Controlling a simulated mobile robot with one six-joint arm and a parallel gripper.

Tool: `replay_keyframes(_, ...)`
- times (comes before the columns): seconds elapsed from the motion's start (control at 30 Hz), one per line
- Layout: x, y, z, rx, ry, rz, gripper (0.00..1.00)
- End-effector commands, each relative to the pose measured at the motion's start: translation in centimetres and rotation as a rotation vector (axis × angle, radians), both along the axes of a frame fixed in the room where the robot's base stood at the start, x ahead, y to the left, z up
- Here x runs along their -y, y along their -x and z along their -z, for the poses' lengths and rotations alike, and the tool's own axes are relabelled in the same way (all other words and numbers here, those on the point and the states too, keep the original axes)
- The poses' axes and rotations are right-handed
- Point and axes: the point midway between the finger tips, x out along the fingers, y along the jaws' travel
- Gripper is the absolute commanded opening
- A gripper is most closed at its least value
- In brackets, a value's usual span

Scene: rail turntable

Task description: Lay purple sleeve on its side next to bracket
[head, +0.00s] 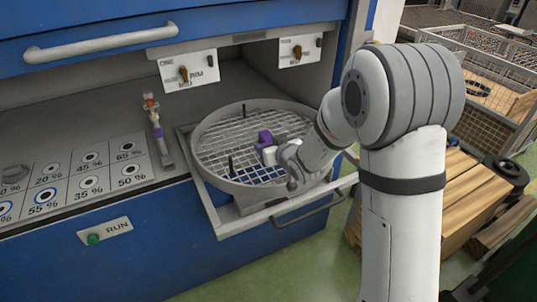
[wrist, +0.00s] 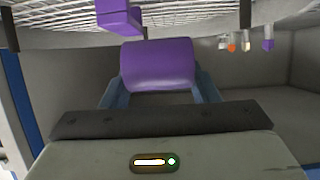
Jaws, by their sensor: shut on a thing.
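My gripper (wrist: 160,80) is shut on the purple sleeve (wrist: 158,64), a smooth rounded cylinder that lies crosswise between the blue-grey fingers in the wrist view. A purple blocky piece (wrist: 120,20), which looks like the bracket, is just beyond the sleeve at the upper left, by the mesh. In the head view my gripper (head: 268,153) is low over the round mesh turntable (head: 215,140). Purple (head: 265,138) shows right at its tip; I cannot tell how much is sleeve and how much bracket. Whether the sleeve touches the mesh is hidden.
Dark upright posts (head: 231,163) stand on the turntable, which has a raised rim. A rail with small orange, white and purple parts (head: 154,118) is to the left. The turntable sits on a pulled-out drawer with a handle (head: 305,208). Much of the mesh is bare.

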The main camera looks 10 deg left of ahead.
Motion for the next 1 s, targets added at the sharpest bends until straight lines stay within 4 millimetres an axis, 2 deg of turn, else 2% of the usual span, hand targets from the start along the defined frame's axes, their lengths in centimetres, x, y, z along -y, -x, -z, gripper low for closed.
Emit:
replay_keyframes(0.03, -0.3, 0.1, 1.1, -0.005, 0.001, -0.005, 0.2)
replay_keyframes(0.1, -0.4, 0.2, 2.2, -0.005, 0.0, -0.008, 0.2)
replay_keyframes(0.27, -0.7, 0.3, 3.5, -0.001, 0.0, -0.013, 0.2)
replay_keyframes(0.5, -0.9, 0.4, 6.7, -0.001, 0.0, -0.016, 0.2)
replay_keyframes(0.97, -1.0, 0.4, 7.6, 0.002, -0.001, -0.017, 0.2)
replay_keyframes(1.0, -1.0, 0.4, 7.6, 0.0, 0.0, -0.017, 0.56)
